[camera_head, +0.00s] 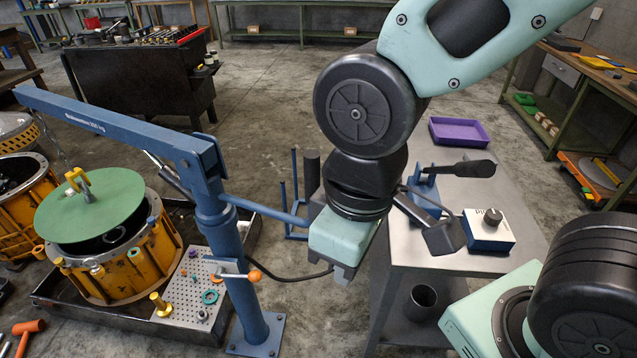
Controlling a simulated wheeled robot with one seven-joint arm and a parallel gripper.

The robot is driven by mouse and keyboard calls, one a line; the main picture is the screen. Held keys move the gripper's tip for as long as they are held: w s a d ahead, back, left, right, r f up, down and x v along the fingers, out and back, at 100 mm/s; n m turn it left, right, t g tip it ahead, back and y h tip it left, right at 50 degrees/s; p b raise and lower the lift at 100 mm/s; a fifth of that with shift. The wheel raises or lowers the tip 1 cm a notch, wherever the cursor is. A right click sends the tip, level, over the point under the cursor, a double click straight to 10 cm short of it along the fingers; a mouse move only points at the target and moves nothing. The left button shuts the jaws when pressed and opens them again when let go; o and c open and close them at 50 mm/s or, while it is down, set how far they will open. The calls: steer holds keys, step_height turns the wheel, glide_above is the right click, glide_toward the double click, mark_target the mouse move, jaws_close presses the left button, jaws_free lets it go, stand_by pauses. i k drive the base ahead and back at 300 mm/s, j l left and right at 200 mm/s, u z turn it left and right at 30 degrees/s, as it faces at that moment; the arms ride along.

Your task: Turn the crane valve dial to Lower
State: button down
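The blue crane (213,215) stands at the left, with its boom reaching left over an orange transmission housing (141,264). A short bar with an orange knob (254,276) shows at the crane post. A white box (487,231) with a dark round knob (492,216) sits on the grey bench at right; its lettering is too small to read fully. I cannot tell for sure which one is the valve dial, nor its setting. My gripper (340,275) points down between the post and the bench, apart from both knobs. Its finger gap is not clear.
A grey bench (465,185) carries a purple tray (459,132) and a dark-handled blue device (425,187). A green disc (92,205) with a yellow lifting piece (78,182) lies over the housing. A perforated plate (190,290) holds small parts.

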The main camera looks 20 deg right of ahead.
mark_target(492, 218)
steer(key=z, duration=1.4)
steer(key=i+l+z, duration=0.15)
steer(key=i+l, duration=0.3)
steer(key=i, duration=0.05)
